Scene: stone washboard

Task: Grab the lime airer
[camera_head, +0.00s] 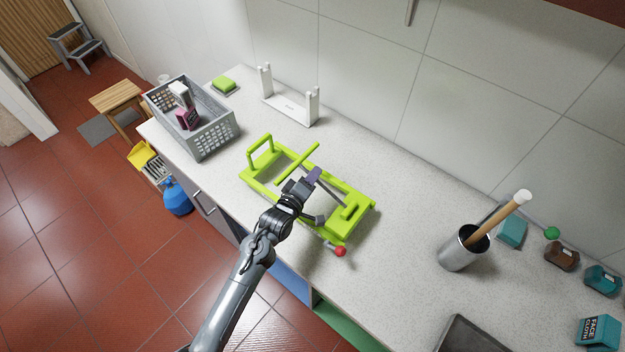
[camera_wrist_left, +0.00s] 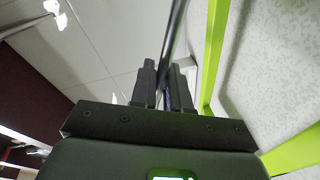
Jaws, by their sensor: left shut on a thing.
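The lime airer (camera_head: 356,219) is a bright green frame with grey rods, an upright loop at its left end and a raised green bar. It is over the worktop in the head view; I cannot tell whether it rests on it. My left gripper (camera_head: 309,180) is at the middle of the airer, reaching in from the front edge. In the left wrist view its fingers (camera_wrist_left: 166,88) are closed around a dark rod (camera_wrist_left: 174,42) of the airer, with green frame bars (camera_wrist_left: 214,45) beside it. The gripper hides part of the frame. My right gripper is not seen.
A grey basket (camera_head: 212,140) with items stands left, with a green sponge (camera_head: 223,84) and white rack (camera_head: 290,107) behind. A red ball (camera_head: 341,251) is at the airer's front. A metal pot (camera_head: 463,250) with a wooden handle stands right. The worktop between is clear.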

